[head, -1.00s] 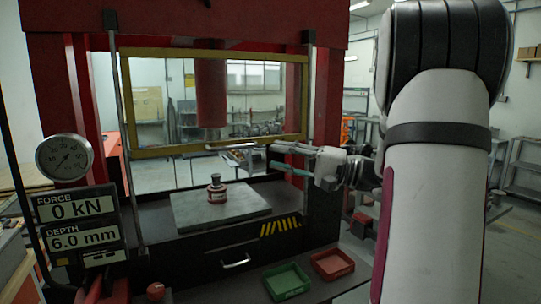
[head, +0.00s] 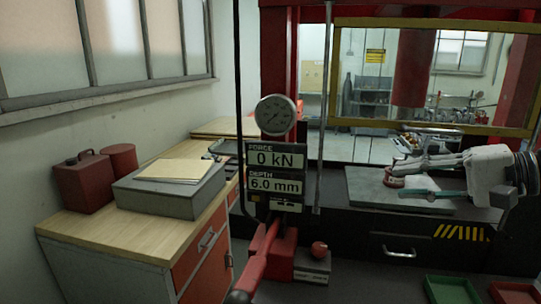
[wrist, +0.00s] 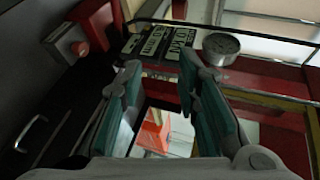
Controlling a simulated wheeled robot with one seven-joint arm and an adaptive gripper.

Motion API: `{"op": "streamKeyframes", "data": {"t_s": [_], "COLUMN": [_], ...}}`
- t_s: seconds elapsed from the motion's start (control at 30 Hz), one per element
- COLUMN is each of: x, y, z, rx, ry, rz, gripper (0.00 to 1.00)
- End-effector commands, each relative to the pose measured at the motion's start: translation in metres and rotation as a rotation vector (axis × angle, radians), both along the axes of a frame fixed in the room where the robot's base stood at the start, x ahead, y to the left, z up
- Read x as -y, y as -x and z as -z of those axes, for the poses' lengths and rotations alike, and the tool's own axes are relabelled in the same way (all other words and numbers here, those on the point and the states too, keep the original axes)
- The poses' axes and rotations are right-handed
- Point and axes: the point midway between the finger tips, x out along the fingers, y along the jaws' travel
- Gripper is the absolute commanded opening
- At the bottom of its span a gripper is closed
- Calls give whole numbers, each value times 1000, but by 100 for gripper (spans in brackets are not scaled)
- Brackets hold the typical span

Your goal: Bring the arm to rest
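My gripper (head: 400,182) reaches in from the right in the head view, in front of the press bed. Its two fingers with teal pads stand apart. In the wrist view the fingers (wrist: 160,65) are also spread with nothing between them. Behind the fingers, a small red and dark part (head: 391,181) sits on the grey plate (head: 362,200) of the press; it is partly hidden by the gripper. I cannot tell how far the fingers are from it.
The red press has a yellow-framed guard (head: 430,127), a gauge (head: 275,115) and a display (head: 275,172) reading 0 kN, 6.0 mm. A red lever (head: 262,255) stands in front. Green (head: 455,290) and red (head: 515,293) trays lie lower right. A wooden bench (head: 130,235) is at left.

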Motion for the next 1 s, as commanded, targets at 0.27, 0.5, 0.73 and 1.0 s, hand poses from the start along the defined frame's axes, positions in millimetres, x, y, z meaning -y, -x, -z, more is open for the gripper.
{"op": "streamKeyframes", "data": {"t_s": [0.27,0.5,0.73,1.0], "x": [-103,-99,-86,-83], "y": [94,146,154,154], "z": [55,74,67,65], "rx": [-256,-187,-40,-13], "ry": [525,1005,1237,1271], "rz": [-256,-293,-258,-248], "gripper": [30,30,30,30]}}
